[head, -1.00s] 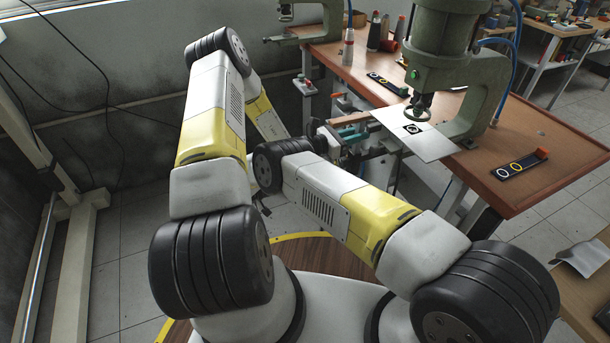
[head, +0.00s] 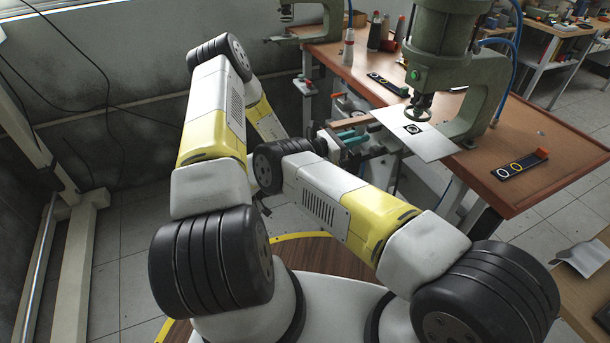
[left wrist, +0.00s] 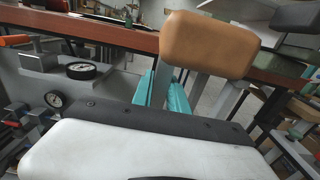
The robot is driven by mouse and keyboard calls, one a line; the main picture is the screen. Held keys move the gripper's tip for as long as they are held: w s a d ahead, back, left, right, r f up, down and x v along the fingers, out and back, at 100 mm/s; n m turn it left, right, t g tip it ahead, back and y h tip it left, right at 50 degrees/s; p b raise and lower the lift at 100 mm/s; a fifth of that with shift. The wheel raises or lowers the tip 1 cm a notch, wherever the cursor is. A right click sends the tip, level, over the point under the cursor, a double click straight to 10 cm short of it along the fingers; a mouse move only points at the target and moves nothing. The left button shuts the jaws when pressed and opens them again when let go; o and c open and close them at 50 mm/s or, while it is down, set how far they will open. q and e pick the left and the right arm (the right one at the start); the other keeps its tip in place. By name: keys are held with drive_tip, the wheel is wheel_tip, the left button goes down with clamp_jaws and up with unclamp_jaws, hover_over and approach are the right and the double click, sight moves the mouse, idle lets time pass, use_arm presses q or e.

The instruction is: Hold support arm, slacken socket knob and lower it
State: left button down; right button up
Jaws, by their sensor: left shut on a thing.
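The support arm has a tan padded top (left wrist: 208,45) on grey bars, seen close up in the left wrist view. Its brown pad (head: 349,123) also shows beside the bench edge in the head view. My left gripper (left wrist: 168,88) has teal fingers and is shut around a grey bar just below the pad. The teal fingers also show in the head view (head: 350,138). My right arm reaches toward the same spot, but its fingers are hidden and I cannot tell their state. I cannot make out the socket knob clearly.
The wooden bench (head: 480,195) carries a green pneumatic press (head: 440,50) above a white plate (head: 425,142). Bottles (head: 377,32) stand farther back.

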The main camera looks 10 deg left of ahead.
use_arm(q)
drive_tip(key=shift+s+d+f, duration=0.15)
drive_tip(key=shift+f, duration=0.25)
idle(0.9)
drive_tip(key=c, duration=1.2)
unclamp_jaws()
drive_tip(key=shift+c, duration=0.2)
drive_tip(key=shift+r, duration=0.1)
